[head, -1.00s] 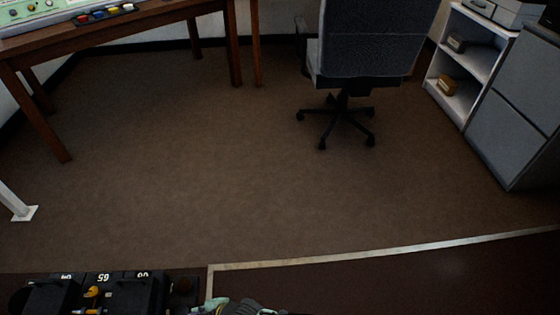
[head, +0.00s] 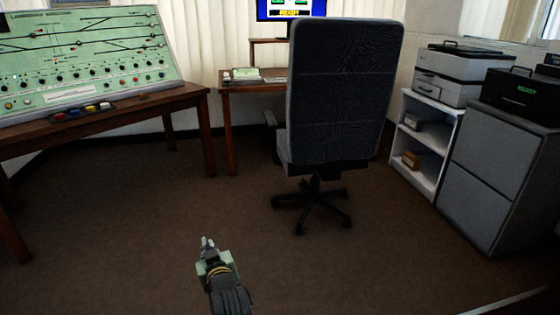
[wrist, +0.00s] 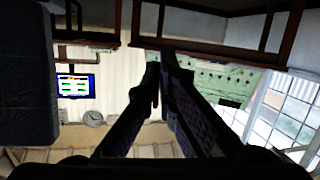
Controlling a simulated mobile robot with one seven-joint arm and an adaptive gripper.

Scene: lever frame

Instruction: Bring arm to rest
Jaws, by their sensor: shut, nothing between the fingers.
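My gripper (head: 207,245) shows at the lower middle of the head view, over the brown carpet (head: 130,225), with my dark wrist behind it. Its fingers are together and hold nothing. In the wrist view, my gripper's dark fingers (wrist: 163,65) reach up the middle of the picture, and the room appears upside down behind them. No lever shows in either view now.
An office chair (head: 335,95) stands ahead, right of my gripper. A wooden table (head: 120,113) with a green control panel (head: 85,60) is at left. A grey cabinet (head: 490,165) and white shelf (head: 440,120) stand at right. Open carpet lies between.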

